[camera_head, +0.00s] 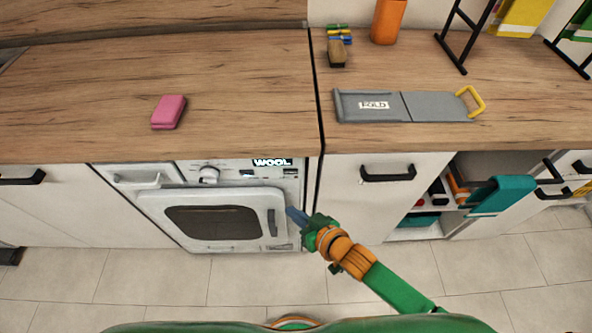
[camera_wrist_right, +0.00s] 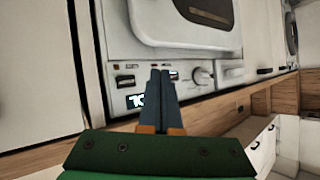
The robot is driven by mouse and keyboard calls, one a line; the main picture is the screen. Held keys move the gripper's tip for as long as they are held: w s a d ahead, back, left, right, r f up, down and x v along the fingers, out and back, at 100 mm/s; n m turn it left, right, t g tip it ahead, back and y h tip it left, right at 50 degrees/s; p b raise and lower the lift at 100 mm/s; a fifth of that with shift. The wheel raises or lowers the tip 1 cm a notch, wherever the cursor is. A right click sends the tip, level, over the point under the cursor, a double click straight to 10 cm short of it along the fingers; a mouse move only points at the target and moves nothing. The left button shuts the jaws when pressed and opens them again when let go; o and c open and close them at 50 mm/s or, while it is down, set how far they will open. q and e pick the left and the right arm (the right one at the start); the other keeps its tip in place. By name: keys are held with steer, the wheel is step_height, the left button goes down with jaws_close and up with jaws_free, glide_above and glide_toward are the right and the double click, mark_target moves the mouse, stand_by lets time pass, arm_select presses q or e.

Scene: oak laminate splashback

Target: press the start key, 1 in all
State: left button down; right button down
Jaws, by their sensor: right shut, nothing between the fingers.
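The white washing machine (camera_head: 130,178) stands under the counter, its front door (camera_head: 225,222) with a dark window. Its control strip has a round knob (camera_head: 208,175), a lit display (camera_head: 272,162) reading WOOL and small keys. A dark key (camera_wrist_right: 125,80) shows in the right wrist view beside the display; I cannot read which is the start key. My right gripper (camera_head: 291,212) is shut and empty, by the door's right edge in the head view. In the right wrist view its fingertips (camera_wrist_right: 160,71) overlap the panel between the dark key and knob; contact cannot be told. My left gripper is not in view.
A pink sponge (camera_head: 168,112) and a grey folding board (camera_head: 405,107) with a yellow handle lie on the wooden counter (camera_head: 240,80). A white drawer front with a black handle (camera_head: 388,174) is right of the machine.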

mark_target(291, 172)
steer(key=shift+a, duration=0.1)
steer(key=w+b, duration=0.5)
steer(key=w, duration=0.4)
stand_by(0.3)
steer(key=shift+f, duration=0.1)
stand_by(1.7)
steer(key=shift+w+b, duration=0.35)
